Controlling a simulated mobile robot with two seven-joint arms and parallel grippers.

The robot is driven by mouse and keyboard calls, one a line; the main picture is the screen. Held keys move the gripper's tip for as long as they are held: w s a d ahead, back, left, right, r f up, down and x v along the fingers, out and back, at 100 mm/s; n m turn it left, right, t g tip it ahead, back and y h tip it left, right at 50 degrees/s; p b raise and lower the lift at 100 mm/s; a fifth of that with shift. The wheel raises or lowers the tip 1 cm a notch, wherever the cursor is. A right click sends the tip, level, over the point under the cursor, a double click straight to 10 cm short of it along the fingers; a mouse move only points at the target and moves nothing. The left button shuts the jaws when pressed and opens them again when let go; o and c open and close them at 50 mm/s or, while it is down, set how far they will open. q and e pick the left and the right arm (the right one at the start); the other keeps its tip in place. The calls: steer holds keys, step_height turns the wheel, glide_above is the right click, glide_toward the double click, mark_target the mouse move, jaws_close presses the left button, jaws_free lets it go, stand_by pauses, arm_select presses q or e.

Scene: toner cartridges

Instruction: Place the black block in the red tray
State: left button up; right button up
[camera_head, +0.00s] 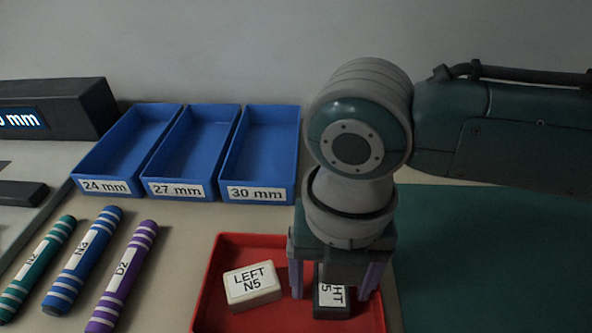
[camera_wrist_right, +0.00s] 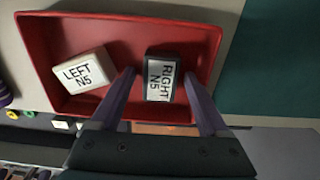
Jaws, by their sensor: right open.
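The black block (camera_wrist_right: 155,91), labelled RIGHT N5, is inside the red tray (camera_wrist_right: 38,60), in its right part. It also shows partly in the head view (camera_head: 331,309), where my right gripper hides some of it. A white block (camera_head: 252,285) labelled LEFT N5 sits in the same tray to its left. My right gripper (camera_wrist_right: 166,72) is open, its two purple fingers on either side of the black block, with gaps visible in the wrist view. In the head view the right gripper (camera_head: 336,279) points down into the tray. My left gripper is not in view.
Blue bins labelled 24 mm (camera_head: 104,186), 27 mm (camera_head: 177,189) and 30 mm (camera_head: 257,194) stand behind the tray. Green (camera_head: 38,268), blue (camera_head: 83,260) and purple (camera_head: 122,275) striped cartridges lie to its left. A dark green mat (camera_head: 490,260) is clear on the right.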

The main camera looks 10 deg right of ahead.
steer(key=shift+r, duration=0.55)
step_height(320, 180, up, 11)
steer(key=p, duration=0.2)
steer(key=s+a+f+m+y, duration=0.25)
steer(key=s+a+m, duration=0.2)
steer(key=m, duration=0.25)
steer(key=s+d+f+m+t+h, duration=0.1)
steer(key=s+d+m, duration=0.3)
steer(key=d+m, duration=0.3)
steer(key=s+d+f+m+t+h, duration=0.1)
steer(key=d+m, duration=0.6)
steer(key=m, duration=1)
steer(key=s+t, duration=0.1)
steer(key=s, duration=0.1)
steer(key=shift+s+f+t, duration=0.15)
steer(key=shift+s+t, duration=0.15)
steer(key=shift+s, duration=0.05)
steer(key=shift+a, duration=0.1)
